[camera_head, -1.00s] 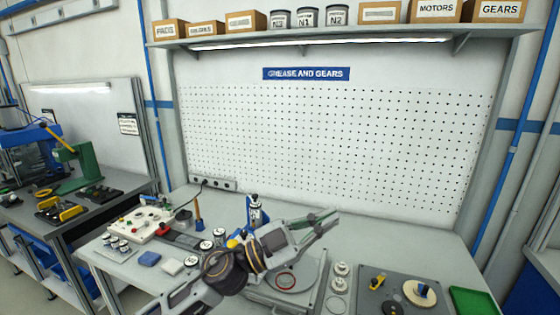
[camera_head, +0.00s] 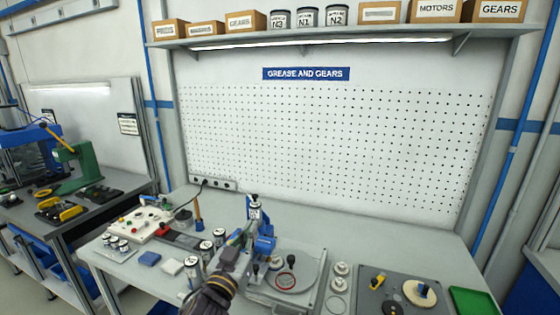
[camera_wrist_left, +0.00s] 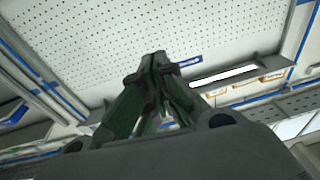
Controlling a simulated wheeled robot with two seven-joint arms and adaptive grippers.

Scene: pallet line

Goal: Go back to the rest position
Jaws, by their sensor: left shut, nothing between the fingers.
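My left gripper (camera_head: 238,240) is at the lower middle of the head view, above the front of the workbench, beside a blue stand (camera_head: 262,243) that partly stands behind it. In the left wrist view its two green-grey fingers (camera_wrist_left: 158,60) meet at the tips, with nothing between them. That view looks toward the pegboard (camera_wrist_left: 120,35) and the shelf. My right gripper does not show in any view.
The workbench (camera_head: 350,232) holds a grey plate with a red ring (camera_head: 286,281), a labelled can (camera_head: 193,268), a control box (camera_head: 142,222) and a green tray (camera_head: 474,301). The bench's back strip below the pegboard (camera_head: 330,150) is mostly clear.

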